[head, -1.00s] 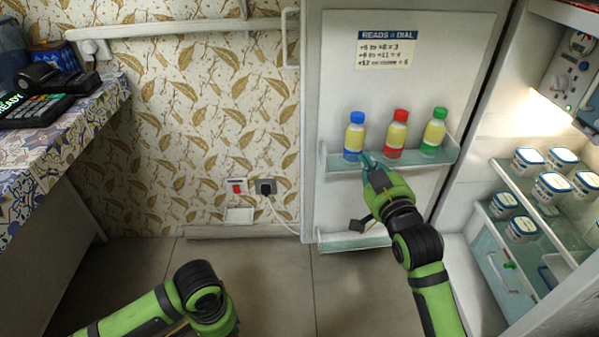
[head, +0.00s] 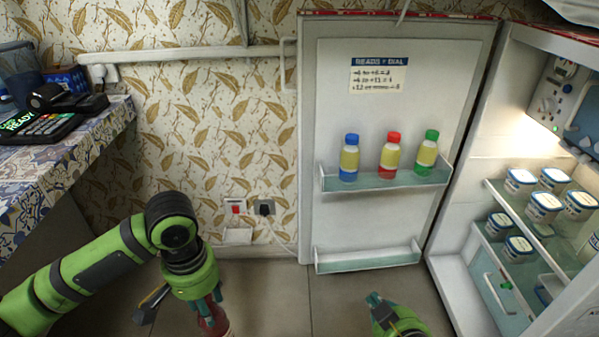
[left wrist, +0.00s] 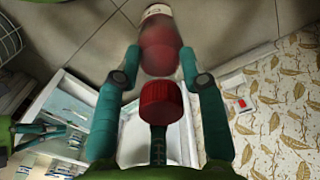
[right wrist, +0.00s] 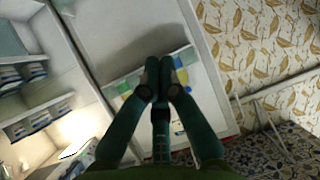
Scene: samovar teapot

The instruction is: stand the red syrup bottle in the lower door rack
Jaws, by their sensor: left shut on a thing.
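My left gripper (head: 207,300) is shut on the red syrup bottle (head: 215,322), low at the bottom of the head view and left of the fridge door. In the left wrist view the dark red bottle (left wrist: 160,45) lies between the fingers, its red cap (left wrist: 160,102) toward the wrist and its label at the far end. The lower door rack (head: 367,259) is an empty pale tray near the foot of the open door. My right gripper (head: 374,299) is empty, in front of and below that rack; its fingers look shut together in the right wrist view (right wrist: 160,68).
The upper door rack (head: 385,180) holds a blue-capped bottle (head: 349,158), a red-capped bottle (head: 390,156) and a green-capped bottle (head: 426,154). Fridge shelves with several tubs (head: 545,203) stand right. A tiled counter (head: 60,160) stands left.

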